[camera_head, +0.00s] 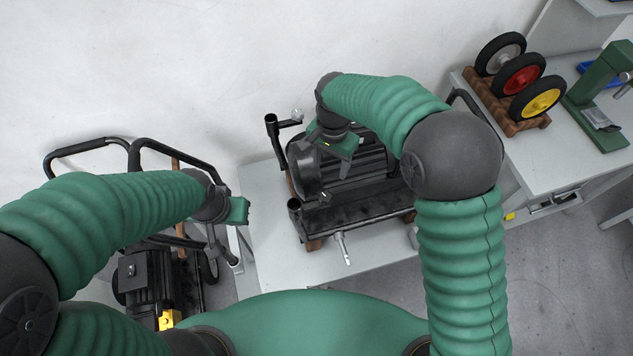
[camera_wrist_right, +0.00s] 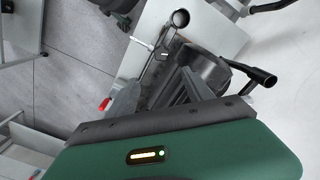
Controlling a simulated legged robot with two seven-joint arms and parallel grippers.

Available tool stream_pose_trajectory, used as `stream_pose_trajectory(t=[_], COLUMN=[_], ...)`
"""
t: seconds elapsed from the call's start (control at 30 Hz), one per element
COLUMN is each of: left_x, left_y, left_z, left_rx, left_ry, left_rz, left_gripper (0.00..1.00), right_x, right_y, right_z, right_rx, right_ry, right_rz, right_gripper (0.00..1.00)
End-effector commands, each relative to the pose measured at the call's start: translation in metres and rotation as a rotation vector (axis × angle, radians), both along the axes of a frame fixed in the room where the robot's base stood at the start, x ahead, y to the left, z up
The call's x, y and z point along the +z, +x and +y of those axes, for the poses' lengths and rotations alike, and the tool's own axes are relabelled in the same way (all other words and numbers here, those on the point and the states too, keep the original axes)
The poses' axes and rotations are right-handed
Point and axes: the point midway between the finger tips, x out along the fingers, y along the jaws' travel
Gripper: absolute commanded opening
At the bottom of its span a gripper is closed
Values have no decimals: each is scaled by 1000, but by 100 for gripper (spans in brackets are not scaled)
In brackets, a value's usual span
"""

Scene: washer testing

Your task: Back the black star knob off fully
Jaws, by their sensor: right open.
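My right gripper (camera_head: 318,172) is above the left end of a dark ribbed motor unit (camera_head: 358,160) on a light grey table. Its fingers point down at the unit. In the right wrist view, the open fingers (camera_wrist_right: 155,97) stand apart with the dark unit (camera_wrist_right: 207,68) beyond them. I cannot make out the black star knob; the gripper and arm cover part of the unit.
Black tube ends and a silver lever (camera_head: 342,247) stick out from the unit. A second machine on a wheeled black frame (camera_head: 145,275) stands at the left. Three wheels (camera_head: 519,74) sit in a wooden rack on the right bench, beside a green press (camera_head: 598,95).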

Motion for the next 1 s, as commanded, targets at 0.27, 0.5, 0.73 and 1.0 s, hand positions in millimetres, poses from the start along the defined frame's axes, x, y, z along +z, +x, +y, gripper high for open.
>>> stream_pose_trajectory(t=[0.27, 0.5, 0.73, 1.0], left_x=[12, 32, 48, 51], left_y=[0, 0, 0, 0], left_z=[0, 0, 0, 0], left_rx=[0, 0, 0, 0], left_ry=[0, 0, 0, 0], left_rz=[1, 1, 0, 0], left_gripper=[0, 0, 0, 0], right_x=[-28, -91, -145, -169], right_y=[1, 1, 1, 2], right_z=[4, 3, 4, 5], right_rx=[-16, -17, -16, -16], right_ry=[-4, -5, -3, -1], right_rz=[11, 12, 7, 2], right_gripper=[60, 60, 60, 60])
